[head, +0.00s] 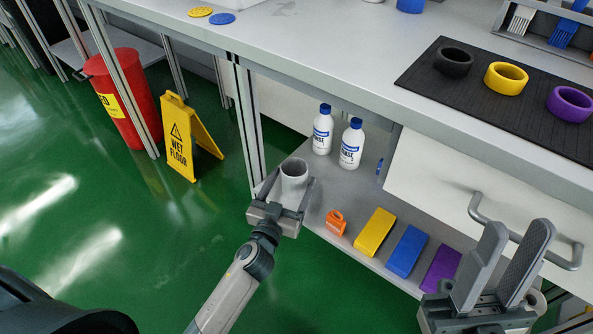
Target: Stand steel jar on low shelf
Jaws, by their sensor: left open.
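The steel jar (294,181), a grey open-topped cylinder, is upright at the left end of the low shelf (318,205). My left gripper (292,187) is open, with one finger on each side of the jar. The gripper body hides the jar's base, so I cannot tell for certain that it rests on the shelf. My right gripper (519,230) is at the lower right, in front of the drawer, with its fingers apart and nothing between them.
Two white bottles with blue caps (351,147) stand behind the jar. An orange item (336,222) and yellow (375,233), blue (407,251) and purple (441,268) blocks lie along the shelf front. The worktop (330,60) overhangs the shelf. A drawer handle (520,233) sticks out at right.

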